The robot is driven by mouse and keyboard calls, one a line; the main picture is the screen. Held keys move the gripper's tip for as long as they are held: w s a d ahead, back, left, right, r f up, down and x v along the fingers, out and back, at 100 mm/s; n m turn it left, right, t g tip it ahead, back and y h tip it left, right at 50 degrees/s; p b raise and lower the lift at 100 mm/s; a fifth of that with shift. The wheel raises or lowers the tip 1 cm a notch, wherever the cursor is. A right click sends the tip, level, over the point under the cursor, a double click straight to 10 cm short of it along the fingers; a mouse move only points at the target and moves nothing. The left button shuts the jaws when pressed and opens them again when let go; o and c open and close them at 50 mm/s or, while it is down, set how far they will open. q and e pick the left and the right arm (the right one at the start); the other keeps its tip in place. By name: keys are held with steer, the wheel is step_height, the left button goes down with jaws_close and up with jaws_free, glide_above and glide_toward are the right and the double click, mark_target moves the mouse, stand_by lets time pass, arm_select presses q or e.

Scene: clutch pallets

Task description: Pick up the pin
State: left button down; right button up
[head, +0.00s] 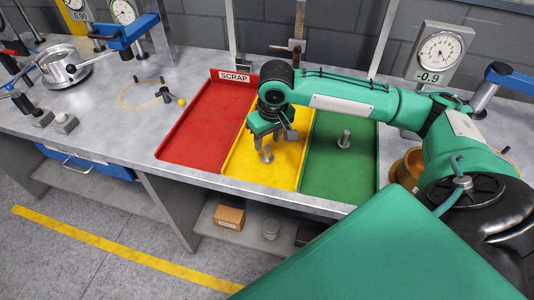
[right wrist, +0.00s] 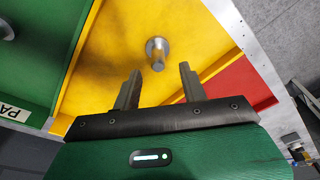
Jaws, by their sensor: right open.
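A small grey metal pin (head: 267,154) stands on the yellow tray section (head: 238,168) between the red and green ones. It also shows in the right wrist view (right wrist: 157,54), just beyond the fingertips and roughly centred between them. My right gripper (head: 268,136) is above the yellow section, close to the pin. In the right wrist view its two dark fingers (right wrist: 160,75) are apart with nothing between them. A second similar metal pin (head: 345,139) stands on the green section (head: 340,172). My left gripper is not in view.
The red section (head: 205,120), labelled SCRAP, lies left of the yellow one and is empty. Low dividers separate the sections. A dial gauge (head: 440,50) stands at the back right. A yellow cable with a small knob (head: 181,101) lies on the bench to the left.

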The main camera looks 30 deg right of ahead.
mark_target(268, 147)
steer(key=shift+f, duration=0.9)
steer(key=f, duration=0.2)
steer(key=shift+w+d+f+p, duration=0.2)
steer(key=shift+f+p, duration=0.1)
steer(key=shift+p, duration=0.1)
steer(key=shift+f, duration=0.3)
steer(key=shift+a+f, duration=0.1)
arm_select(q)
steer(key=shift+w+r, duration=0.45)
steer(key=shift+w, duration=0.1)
arm_select(e)
jaws_close()
